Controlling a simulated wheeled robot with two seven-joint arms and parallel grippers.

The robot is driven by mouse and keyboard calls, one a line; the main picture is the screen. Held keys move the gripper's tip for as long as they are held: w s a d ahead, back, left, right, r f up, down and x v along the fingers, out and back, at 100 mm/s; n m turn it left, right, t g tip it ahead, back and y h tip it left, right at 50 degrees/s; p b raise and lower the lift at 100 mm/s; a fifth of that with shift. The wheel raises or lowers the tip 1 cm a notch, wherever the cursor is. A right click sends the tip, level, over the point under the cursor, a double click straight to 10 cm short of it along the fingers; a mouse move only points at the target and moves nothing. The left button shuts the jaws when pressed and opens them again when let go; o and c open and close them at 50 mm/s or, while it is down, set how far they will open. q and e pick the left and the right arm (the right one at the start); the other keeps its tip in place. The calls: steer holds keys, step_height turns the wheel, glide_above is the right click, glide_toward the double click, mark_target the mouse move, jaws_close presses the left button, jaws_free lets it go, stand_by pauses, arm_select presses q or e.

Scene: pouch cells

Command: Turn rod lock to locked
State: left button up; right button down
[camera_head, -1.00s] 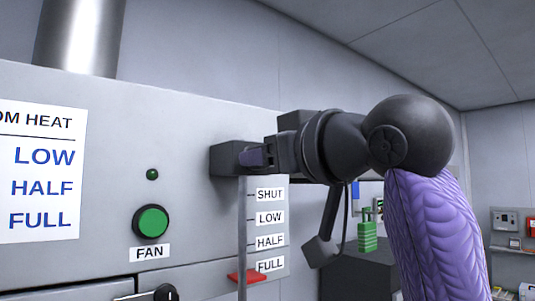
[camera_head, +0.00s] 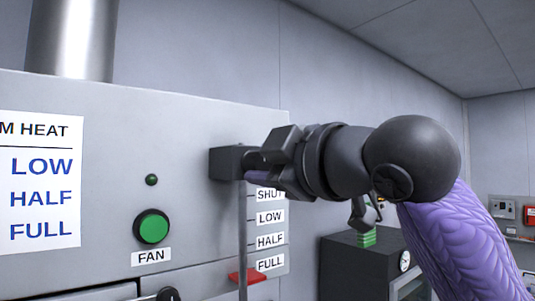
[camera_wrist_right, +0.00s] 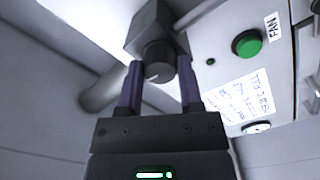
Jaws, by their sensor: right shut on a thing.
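The rod lock's dark block (camera_head: 226,163) sits on the grey panel at the top of a vertical rod (camera_head: 242,225). In the right wrist view, the block (camera_wrist_right: 152,22) carries a round dark knob (camera_wrist_right: 158,60) with a light mark on its face. My right gripper (camera_head: 256,169) reaches in from the right. Its two purple fingers (camera_wrist_right: 158,72) are shut on the knob, one on each side. In the head view the gripper hides the knob. The lock's exact setting cannot be read. My left gripper is not in view.
A label strip (camera_head: 270,217) reads SHUT, LOW, HALF and FULL beside the rod, with a red pointer (camera_head: 247,277) near FULL. A green FAN button (camera_head: 152,227) is on the panel at left. A dark cabinet (camera_head: 350,262) stands behind, below my right arm.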

steer(key=shift+r+n, duration=0.1)
steer(key=shift+n, duration=0.5)
steer(key=shift+c, duration=1.2)
jaws_free()
steer(key=b+v, duration=0.4)
steer(key=v, duration=0.6)
